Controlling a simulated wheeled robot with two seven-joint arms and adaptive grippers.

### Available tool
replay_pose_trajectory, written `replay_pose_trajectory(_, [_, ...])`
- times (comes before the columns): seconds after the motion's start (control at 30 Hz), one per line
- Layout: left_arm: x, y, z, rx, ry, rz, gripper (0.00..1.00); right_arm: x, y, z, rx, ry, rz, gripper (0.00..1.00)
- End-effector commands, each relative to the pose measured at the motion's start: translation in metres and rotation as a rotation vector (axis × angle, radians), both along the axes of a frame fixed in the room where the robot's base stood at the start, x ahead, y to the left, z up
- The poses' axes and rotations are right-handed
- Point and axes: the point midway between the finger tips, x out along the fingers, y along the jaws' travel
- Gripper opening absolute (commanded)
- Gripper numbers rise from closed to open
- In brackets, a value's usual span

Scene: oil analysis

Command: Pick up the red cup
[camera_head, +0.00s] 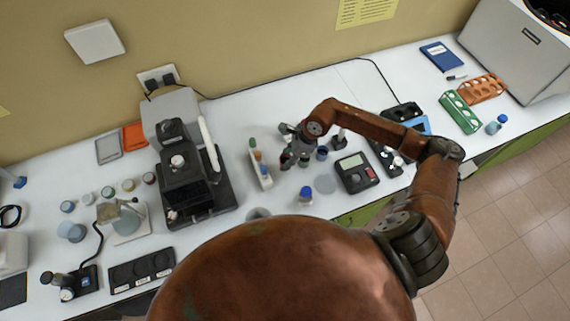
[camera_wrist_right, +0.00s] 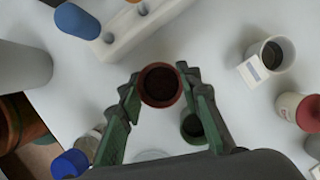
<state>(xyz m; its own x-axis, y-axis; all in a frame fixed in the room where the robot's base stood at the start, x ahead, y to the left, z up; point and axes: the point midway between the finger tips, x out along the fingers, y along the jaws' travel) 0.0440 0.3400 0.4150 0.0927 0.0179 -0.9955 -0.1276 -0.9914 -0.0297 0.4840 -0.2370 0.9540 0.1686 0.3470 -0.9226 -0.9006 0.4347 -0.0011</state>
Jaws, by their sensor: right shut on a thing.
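The red cup (camera_wrist_right: 160,85) shows in the right wrist view as a small round reddish-brown cup with a dark inside. It sits between the two fingertips of my right gripper (camera_wrist_right: 161,92), which is shut on it. In the head view my right gripper (camera_head: 288,160) is over the white bench, beside the small tube rack. The cup is hard to make out there, and its height above the bench cannot be told. My left gripper is not in view.
A white tube rack (camera_head: 260,168) stands close left of the gripper. A blue-capped bottle (camera_head: 305,195) and a black meter (camera_head: 356,173) are nearby. In the wrist view a labelled white cup (camera_wrist_right: 252,70) and a red-capped bottle (camera_wrist_right: 290,104) stand right.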

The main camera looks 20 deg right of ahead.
Motion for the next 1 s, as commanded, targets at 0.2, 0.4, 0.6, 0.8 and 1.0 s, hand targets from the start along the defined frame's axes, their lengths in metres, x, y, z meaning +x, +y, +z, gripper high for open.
replay_pose_trajectory(0.2, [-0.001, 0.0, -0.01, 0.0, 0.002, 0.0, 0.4, -0.033, -0.025, 0.043, -0.009, 0.001, 0.0, 0.08])
replay_pose_trajectory(0.4, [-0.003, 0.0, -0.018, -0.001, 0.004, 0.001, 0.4, -0.069, -0.049, 0.064, -0.009, 0.007, -0.002, 0.08])
replay_pose_trajectory(0.6, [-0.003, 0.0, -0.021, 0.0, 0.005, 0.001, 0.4, -0.094, -0.065, 0.079, -0.007, 0.006, -0.001, 0.08])
replay_pose_trajectory(0.8, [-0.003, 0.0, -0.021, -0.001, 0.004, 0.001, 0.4, -0.107, -0.074, 0.087, -0.005, 0.005, -0.001, 0.08])
replay_pose_trajectory(1.0, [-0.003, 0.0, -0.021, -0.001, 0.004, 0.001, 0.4, -0.118, -0.07, 0.09, 0.003, 0.009, 0.008, 0.08])
